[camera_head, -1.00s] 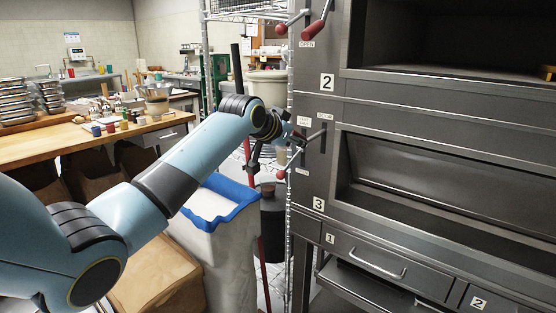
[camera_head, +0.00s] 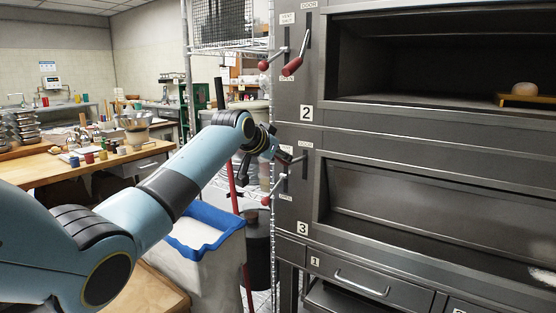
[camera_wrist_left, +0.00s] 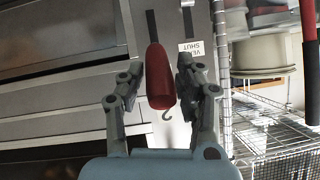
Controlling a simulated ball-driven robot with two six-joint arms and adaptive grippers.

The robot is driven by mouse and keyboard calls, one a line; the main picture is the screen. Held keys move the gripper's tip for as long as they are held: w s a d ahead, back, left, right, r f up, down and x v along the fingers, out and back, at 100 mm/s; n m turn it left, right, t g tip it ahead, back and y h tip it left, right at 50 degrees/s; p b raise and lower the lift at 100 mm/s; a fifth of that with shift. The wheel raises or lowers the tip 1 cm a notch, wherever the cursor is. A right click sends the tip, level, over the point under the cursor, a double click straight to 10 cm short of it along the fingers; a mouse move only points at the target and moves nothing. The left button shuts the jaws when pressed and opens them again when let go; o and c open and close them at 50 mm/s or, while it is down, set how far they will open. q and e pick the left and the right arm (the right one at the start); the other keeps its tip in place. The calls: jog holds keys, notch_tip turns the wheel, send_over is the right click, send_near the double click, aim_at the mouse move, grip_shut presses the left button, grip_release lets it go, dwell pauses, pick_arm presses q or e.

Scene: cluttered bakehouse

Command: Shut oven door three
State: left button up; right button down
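Oven deck three, marked by a "3" label (camera_head: 302,228), is at the right in the head view. A grey tilted panel, seemingly its door (camera_head: 430,207), fills much of its opening, with a dark gap at the lower left. My left gripper (camera_head: 278,152) is at the deck's lever panel, partly hiding the door lever. In the left wrist view, that lever's red grip (camera_wrist_left: 159,78) lies between the fingers of my left gripper (camera_wrist_left: 157,82). The fingers look spread around it; contact is unclear. My right gripper is not in view.
The vent lever's red knob (camera_head: 266,200) hangs just below my left gripper. Deck two's red door lever (camera_head: 292,66) is above. A blue-rimmed bin (camera_head: 205,248) and a wire rack (camera_head: 188,95) stand left of the oven. Drawer one (camera_head: 350,277) lies below deck three.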

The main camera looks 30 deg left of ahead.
pick_arm(q)
jog(key=o, duration=0.3)
jog(key=shift+w+r, duration=0.2)
jog(key=shift+r, duration=0.1)
jog(key=shift+f, duration=0.15)
jog(key=shift+s, duration=0.15)
jog(key=v, duration=1.1)
jog(key=shift+s+r, duration=0.25)
jog(key=shift+s, duration=0.1)
jog(key=shift+f, duration=0.1)
